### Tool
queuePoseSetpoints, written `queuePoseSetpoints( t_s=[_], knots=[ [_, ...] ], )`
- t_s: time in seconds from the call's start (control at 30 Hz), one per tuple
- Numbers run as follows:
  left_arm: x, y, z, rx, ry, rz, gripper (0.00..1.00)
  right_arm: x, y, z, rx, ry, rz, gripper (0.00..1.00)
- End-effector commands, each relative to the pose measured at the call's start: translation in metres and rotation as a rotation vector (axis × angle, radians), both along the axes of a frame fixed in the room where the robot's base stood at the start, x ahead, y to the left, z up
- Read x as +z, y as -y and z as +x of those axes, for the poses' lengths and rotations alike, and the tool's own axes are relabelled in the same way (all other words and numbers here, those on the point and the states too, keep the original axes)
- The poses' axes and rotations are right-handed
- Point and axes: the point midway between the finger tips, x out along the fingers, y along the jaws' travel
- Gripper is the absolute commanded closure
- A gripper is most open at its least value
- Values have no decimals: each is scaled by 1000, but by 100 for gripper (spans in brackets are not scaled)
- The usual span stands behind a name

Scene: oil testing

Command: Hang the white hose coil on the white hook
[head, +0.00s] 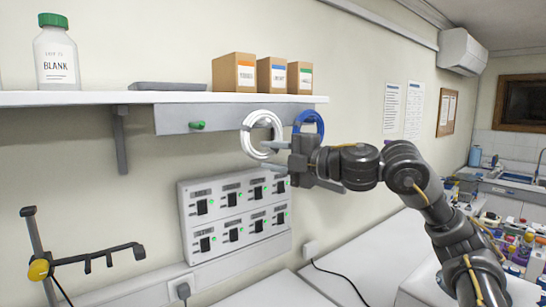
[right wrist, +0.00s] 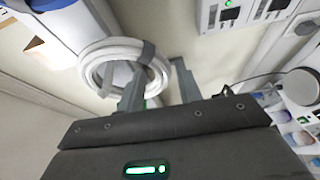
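The white hose coil (head: 247,142) is upright against the grey rail under the shelf in the head view. It also shows in the right wrist view (right wrist: 96,66), with a grey band around it. My right gripper (head: 265,157) is at the coil's lower right side. In the right wrist view its fingers (right wrist: 158,75) stand apart, one overlapping the coil and the other clear of it to the right. No white hook is visible; I cannot tell whether the coil rests on one. My left gripper is not in view.
A blue coil (head: 319,122) is right of the white one, partly behind my right arm. A green hook (head: 197,125) sticks out of the grey rail (head: 172,119) on the left. The shelf (head: 60,98) holds boxes and a bottle. A switch panel (head: 235,213) is below.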

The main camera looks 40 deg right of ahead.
Motion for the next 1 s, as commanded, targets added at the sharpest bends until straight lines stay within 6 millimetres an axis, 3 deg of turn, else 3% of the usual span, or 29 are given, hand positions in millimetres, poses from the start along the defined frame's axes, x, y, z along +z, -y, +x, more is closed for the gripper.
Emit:
queuePoseSetpoints(
  t_s=[0.43, 0.8, 1.0],
  knots=[
    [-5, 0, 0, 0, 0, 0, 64, -2, 3, -7, -1, 0, -1, 55],
    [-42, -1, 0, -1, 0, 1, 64, -6, 29, -71, -5, 1, -3, 55],
    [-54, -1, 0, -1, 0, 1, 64, -4, 38, -94, -2, 0, -1, 55]
  ],
)
